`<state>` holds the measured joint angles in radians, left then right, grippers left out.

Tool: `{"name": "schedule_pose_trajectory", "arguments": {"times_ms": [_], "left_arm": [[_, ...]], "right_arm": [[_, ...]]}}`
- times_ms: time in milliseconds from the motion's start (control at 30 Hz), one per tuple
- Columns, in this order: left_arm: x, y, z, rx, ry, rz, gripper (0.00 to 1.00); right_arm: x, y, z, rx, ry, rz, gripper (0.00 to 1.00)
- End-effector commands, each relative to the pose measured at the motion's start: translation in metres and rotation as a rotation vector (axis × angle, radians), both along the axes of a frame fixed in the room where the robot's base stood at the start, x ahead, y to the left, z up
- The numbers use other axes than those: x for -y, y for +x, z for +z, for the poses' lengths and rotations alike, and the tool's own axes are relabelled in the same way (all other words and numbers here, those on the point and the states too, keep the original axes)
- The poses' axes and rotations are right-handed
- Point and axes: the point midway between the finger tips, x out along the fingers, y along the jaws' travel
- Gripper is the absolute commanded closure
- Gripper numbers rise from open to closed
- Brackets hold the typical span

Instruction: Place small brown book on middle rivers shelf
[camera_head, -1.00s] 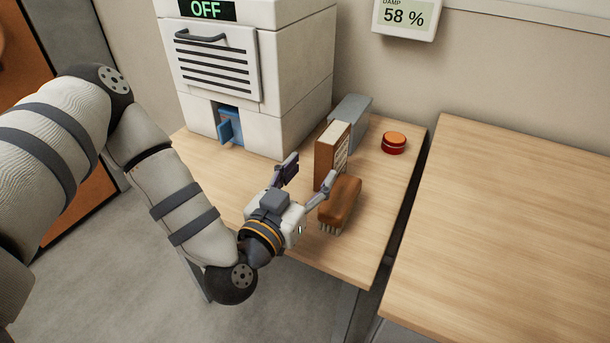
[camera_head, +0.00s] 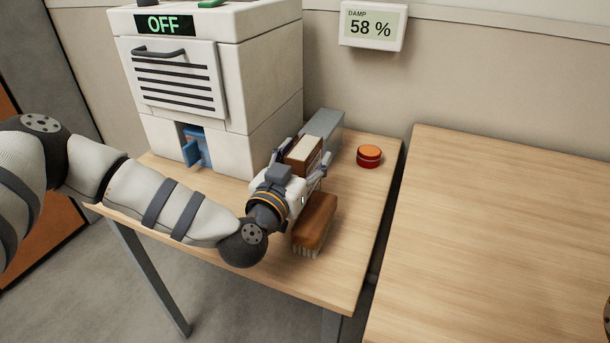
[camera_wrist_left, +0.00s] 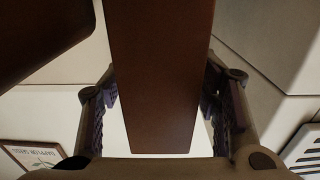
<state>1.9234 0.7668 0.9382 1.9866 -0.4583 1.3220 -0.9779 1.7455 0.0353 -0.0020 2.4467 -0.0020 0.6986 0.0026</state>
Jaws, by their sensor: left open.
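The small brown book (camera_head: 304,154) stands upright on the wooden table, with its pale page edge on top. My left gripper (camera_head: 297,158) is open around the book, with a finger on each side. In the left wrist view the brown cover (camera_wrist_left: 158,75) fills the middle between the two open fingers (camera_wrist_left: 160,105), and narrow gaps show beside it. The book's lower part is hidden behind the gripper in the head view. My right gripper is not in view. No shelf labelled rivers shows.
A brown brush (camera_head: 315,222) lies close to the right of my gripper. A grey box (camera_head: 324,128) stands behind the book. A red and orange tin (camera_head: 369,156) is to the right. A white cabinet (camera_head: 215,80) marked OFF stands at left. Another table (camera_head: 490,230) is largely bare.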

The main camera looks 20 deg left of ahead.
Motion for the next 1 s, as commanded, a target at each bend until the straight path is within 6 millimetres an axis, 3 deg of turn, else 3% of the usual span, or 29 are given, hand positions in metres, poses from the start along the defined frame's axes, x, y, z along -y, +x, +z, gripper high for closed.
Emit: {"name": "schedule_pose_trajectory", "arguments": {"times_ms": [167, 433, 767, 933, 1000], "left_arm": [[0.0, 0.0, 0.001, 0.001, 0.0, -0.001, 0.43], [0.0, 0.0, 0.001, 0.001, 0.0, 0.0, 1.0], [0.0, 0.0, 0.007, 0.004, 0.0, 0.0, 1.0], [0.0, 0.0, 0.039, 0.013, -0.001, -0.001, 1.0], [0.005, -0.011, 0.055, 0.014, -0.002, -0.004, 1.0]], "right_arm": [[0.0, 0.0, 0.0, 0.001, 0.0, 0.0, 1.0], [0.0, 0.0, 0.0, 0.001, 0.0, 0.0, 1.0], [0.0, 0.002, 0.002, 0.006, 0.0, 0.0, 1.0], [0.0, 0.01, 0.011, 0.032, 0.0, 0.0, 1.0], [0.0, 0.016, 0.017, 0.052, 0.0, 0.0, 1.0]]}}
